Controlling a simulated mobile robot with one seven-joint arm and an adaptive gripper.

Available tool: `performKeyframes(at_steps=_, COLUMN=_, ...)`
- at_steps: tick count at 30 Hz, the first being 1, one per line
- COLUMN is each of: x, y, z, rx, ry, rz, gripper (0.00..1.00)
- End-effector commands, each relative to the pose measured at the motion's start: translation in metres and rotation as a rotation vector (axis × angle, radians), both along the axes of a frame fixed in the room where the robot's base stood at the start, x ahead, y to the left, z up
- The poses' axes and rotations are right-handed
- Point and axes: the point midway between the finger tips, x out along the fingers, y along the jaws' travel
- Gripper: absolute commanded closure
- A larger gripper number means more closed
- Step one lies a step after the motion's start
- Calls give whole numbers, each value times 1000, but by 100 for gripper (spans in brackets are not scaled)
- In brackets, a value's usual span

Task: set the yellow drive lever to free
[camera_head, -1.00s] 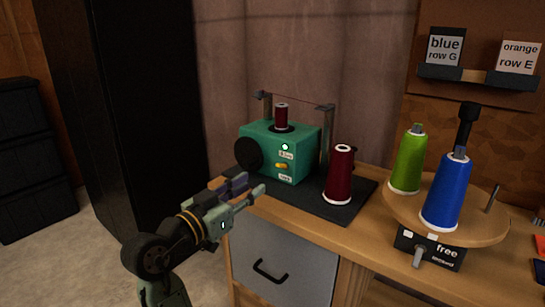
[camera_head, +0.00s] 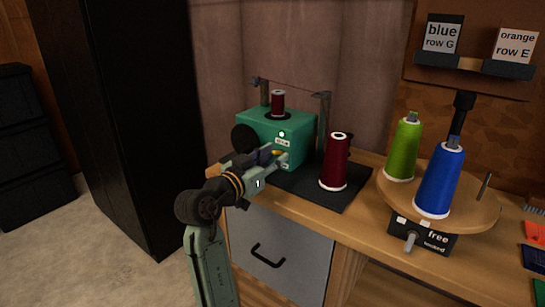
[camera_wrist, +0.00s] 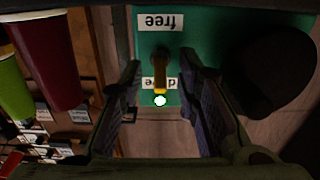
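The yellow drive lever (camera_wrist: 160,76) is on the front of the green winding machine (camera_head: 298,128). The wrist view shows the machine upside down. There the lever lies over the label reading "drive" (camera_wrist: 150,83) and partly hides it. The "free" label (camera_wrist: 161,22) is at the lever's other end, beyond its pivot. My gripper (camera_wrist: 160,66) is open, with one finger on each side of the lever and a gap to each. In the head view my gripper (camera_head: 274,155) is in front of the machine and hides part of the lever.
A dark red spool (camera_head: 335,164) stands on the dark mat right of the machine. A turntable (camera_head: 475,213) holds green and blue spools; its own base label (camera_head: 438,238) reads "free". A black wheel (camera_head: 244,139) is on the machine's left side. A thin wire frame stands behind.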

Motion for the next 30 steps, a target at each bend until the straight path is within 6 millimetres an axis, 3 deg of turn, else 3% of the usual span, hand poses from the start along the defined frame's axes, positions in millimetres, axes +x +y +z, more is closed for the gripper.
performKeyframes(at_steps=4, x=0, y=0, z=0, rx=0, ry=0, rz=0, gripper=71)
performKeyframes(at_steps=17, x=0, y=0, z=0, rx=0, ry=0, rz=0, gripper=100)
performKeyframes(at_steps=30, x=0, y=0, z=0, rx=0, ry=0, rz=-1, gripper=100)
